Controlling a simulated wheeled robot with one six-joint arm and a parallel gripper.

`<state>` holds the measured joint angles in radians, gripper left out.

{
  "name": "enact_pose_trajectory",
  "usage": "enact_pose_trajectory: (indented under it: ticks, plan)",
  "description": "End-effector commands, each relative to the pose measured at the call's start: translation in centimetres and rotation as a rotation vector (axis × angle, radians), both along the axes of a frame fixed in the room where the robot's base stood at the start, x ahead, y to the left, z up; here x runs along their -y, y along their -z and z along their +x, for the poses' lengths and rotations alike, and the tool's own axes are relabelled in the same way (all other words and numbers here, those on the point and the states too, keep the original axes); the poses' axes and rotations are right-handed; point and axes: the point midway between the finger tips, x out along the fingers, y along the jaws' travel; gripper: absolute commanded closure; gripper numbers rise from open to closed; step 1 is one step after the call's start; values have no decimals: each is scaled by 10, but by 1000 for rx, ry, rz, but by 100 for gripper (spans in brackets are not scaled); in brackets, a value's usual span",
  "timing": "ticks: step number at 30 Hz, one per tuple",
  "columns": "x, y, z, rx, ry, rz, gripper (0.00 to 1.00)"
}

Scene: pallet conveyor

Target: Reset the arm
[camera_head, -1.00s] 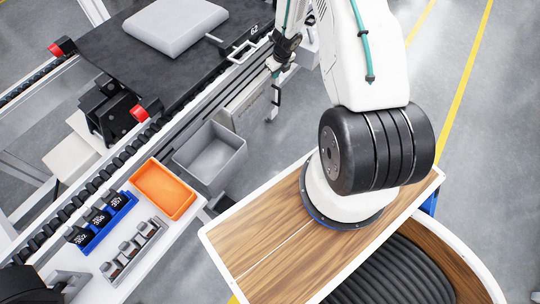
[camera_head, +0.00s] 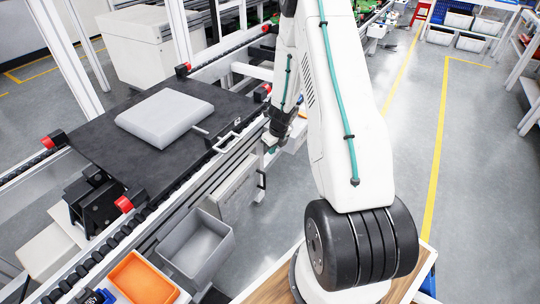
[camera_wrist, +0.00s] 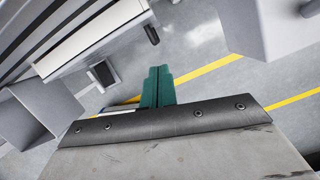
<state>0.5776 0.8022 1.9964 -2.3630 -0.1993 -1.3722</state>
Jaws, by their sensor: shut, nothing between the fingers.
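My white arm (camera_head: 345,120) with a teal cable rises from its black shoulder joint at the lower right of the head view. It is folded, with the wrist hanging down beside the conveyor's near side. My gripper (camera_head: 269,147) is small and partly hidden there, to the right of the conveyor rail. In the wrist view my gripper (camera_wrist: 157,86) shows as two green fingers pressed together, with nothing between them. The fingers point over the floor, apart from the conveyor frame.
A black pallet (camera_head: 100,130) carrying a grey block (camera_head: 165,117) sits on the conveyor. A grey bin (camera_head: 196,246) and an orange tray (camera_head: 143,280) stand along its near side. Open grey floor (camera_head: 425,150) with yellow lines lies to the right.

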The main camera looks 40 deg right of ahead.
Motion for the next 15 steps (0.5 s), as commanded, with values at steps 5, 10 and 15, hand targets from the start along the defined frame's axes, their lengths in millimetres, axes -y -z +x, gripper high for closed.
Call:
enact_pose_trajectory:
  ticks: [5,10,15]
  plan:
    - [0,-7,-2,-1,0,0,100]
    - [0,-7,-2,-1,1,0,100]
    - [10,-8,1,19,129,-17,100]
